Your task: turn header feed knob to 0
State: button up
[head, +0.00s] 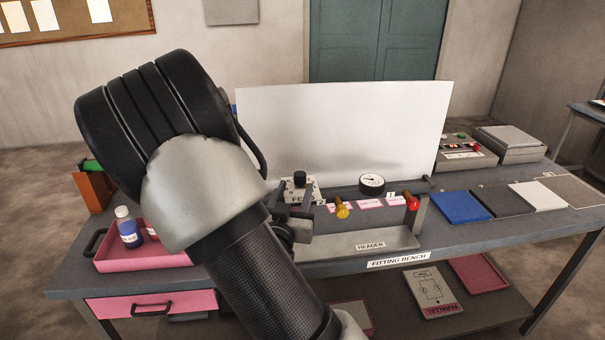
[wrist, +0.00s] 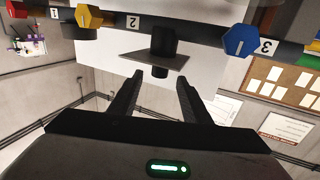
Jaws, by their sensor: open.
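The header feed knob (head: 300,178) is a black cylinder on a pale plate (head: 314,189) with small dial marks, partly hidden by my gripper. Its pointer and setting are not readable. In the wrist view the black knob (wrist: 163,41) stands through a dark square plate (wrist: 150,57), just beyond the fingertips and roughly between them. My gripper (head: 290,197) is near the front of the plate, and my arm covers much of the left of the bench. In the wrist view my gripper (wrist: 158,76) has its two fingers apart with nothing between them.
A yellow valve (head: 342,209), a red valve (head: 411,202) and a gauge (head: 371,182) stand right of the knob on the header. A white panel (head: 345,120) rises behind. A pink tray (head: 140,256) with bottles is at left. Coloured mats (head: 460,207) lie at right.

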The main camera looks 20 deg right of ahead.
jog(key=p+x, duration=0.1)
jog(key=x, duration=0.9)
jog(key=shift+w+d, duration=0.25)
jog(key=c, duration=1)
jog(key=shift+f+m+g+h+b, duration=0.2)
jog(key=shift+m+g+h+b, duration=0.15)
jog(key=shift+b, duration=0.5)
jog(key=shift+c, duration=0.2)
jog(key=shift+s+d+r+m+g+h, duration=0.2)
jog(key=shift+m+g+h, duration=0.25)
jog(key=shift+h, duration=0.2)
jog(key=o, duration=1)
jog(key=shift+o, duration=0.2)
